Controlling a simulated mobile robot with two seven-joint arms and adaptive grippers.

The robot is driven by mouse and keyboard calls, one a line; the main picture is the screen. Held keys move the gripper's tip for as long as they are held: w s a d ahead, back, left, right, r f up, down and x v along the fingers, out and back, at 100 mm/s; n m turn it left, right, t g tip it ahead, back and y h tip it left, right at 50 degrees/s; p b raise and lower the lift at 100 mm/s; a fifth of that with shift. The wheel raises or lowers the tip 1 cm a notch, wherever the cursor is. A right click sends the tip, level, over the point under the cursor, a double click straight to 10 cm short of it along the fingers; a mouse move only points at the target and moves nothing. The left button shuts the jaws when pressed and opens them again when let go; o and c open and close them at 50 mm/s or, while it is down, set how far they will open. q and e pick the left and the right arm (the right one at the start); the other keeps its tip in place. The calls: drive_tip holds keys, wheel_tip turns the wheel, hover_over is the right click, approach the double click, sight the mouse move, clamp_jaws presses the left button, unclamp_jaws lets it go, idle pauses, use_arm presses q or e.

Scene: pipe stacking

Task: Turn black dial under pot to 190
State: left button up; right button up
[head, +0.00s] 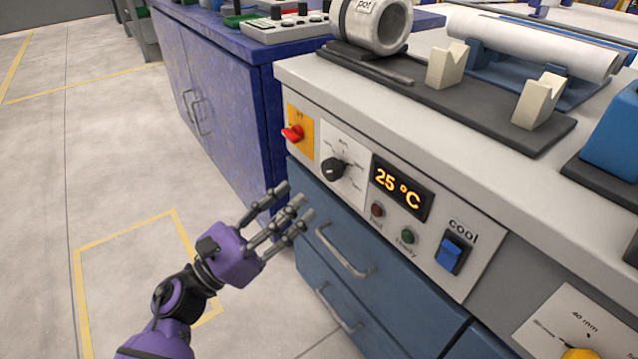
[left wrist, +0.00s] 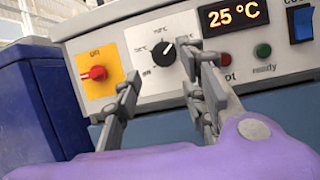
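The black dial (head: 333,168) is on a white scale plate on the bench's front panel, below and left of the silver cylinder labelled pot (head: 372,24). It also shows in the left wrist view (left wrist: 168,54), with a white pointer mark; its scale numbers are too small to read surely. The orange display (head: 401,187) beside it reads 25 °C. My left gripper (head: 291,211) is open and empty, below and left of the dial, apart from it. In the left wrist view its fingers (left wrist: 168,88) are spread, below the dial. My right gripper is not in view.
A red switch (head: 293,133) on an orange plate is left of the dial. Right of it are red and green lamps and a blue switch (head: 452,253) under "cool". Blue drawers with handles (head: 344,252) are below. A blue cabinet (head: 215,108) stands left; floor before it is clear.

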sight(325, 172)
use_arm(q)
drive_tip(key=shift+m, duration=0.4)
drive_tip(key=x, duration=0.6)
drive_tip(key=shift+w+d, duration=0.25)
drive_tip(key=shift+d, duration=0.1)
drive_tip(key=shift+w+d+r, duration=0.15)
drive_tip(key=shift+w+d, duration=0.15)
drive_tip(key=shift+d, duration=0.05)
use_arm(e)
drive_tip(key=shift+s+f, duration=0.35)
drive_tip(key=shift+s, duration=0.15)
